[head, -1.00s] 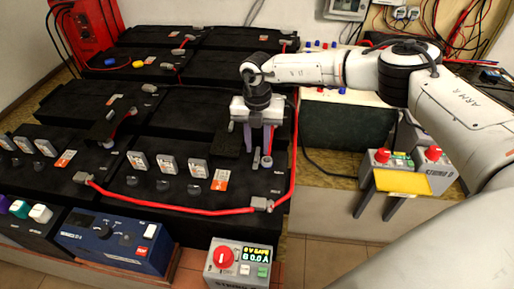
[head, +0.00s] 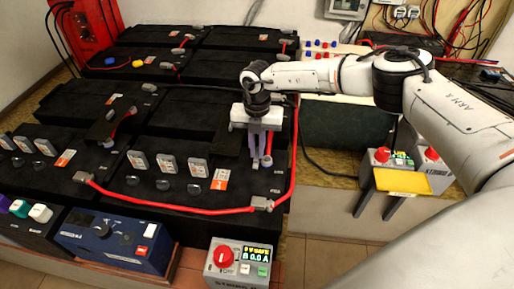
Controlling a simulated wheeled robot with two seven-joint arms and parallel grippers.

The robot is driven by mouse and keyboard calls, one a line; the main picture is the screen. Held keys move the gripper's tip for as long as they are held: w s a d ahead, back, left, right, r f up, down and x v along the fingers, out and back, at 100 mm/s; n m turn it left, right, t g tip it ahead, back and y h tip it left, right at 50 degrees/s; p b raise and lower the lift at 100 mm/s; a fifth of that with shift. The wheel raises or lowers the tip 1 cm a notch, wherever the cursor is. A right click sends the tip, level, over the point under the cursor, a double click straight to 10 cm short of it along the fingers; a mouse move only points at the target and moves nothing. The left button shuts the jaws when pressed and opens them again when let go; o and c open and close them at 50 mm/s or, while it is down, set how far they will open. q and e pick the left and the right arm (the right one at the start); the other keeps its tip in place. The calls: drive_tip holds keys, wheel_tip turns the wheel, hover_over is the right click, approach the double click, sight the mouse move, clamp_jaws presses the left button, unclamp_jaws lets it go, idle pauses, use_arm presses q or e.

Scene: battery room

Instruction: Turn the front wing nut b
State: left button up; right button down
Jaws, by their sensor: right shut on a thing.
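My right gripper (head: 259,160) points straight down over the right part of the front right black battery (head: 135,193). Its two fingers are close together, shut on a small grey part at the battery's top, which I take to be the front wing nut b; the fingers and its small size hide most of it. A red cable (head: 170,208) runs along the front of the batteries to a grey terminal clamp (head: 262,203), just in front of the gripper. My left gripper is not in view.
Grey vent caps (head: 167,164) stand in a row left of the gripper. A red cable rises close on its right. A grey box with a red knob and display (head: 238,262) stands in front. A blue charger (head: 117,240) is at front left. Another red-knob unit (head: 400,160) stands at right.

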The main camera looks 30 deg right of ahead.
drive_tip(key=n, duration=0.4)
drive_tip(key=shift+n, duration=0.4)
drive_tip(key=n+b, duration=0.1)
drive_tip(key=n, duration=0.3)
drive_tip(key=shift+n, duration=0.3)
drive_tip(key=n+b, duration=0.1)
drive_tip(key=n, duration=0.2)
drive_tip(key=n+b, duration=0.1)
drive_tip(key=n, duration=0.1)
drive_tip(key=shift+n, duration=0.4)
drive_tip(key=shift+n+b, duration=0.4)
drive_tip(key=shift+n, duration=0.5)
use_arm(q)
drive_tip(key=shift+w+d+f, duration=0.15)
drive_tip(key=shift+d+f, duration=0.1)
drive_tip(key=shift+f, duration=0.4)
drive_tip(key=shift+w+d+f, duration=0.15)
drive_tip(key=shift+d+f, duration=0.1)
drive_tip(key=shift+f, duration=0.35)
use_arm(e)
drive_tip(key=shift+n, duration=0.3)
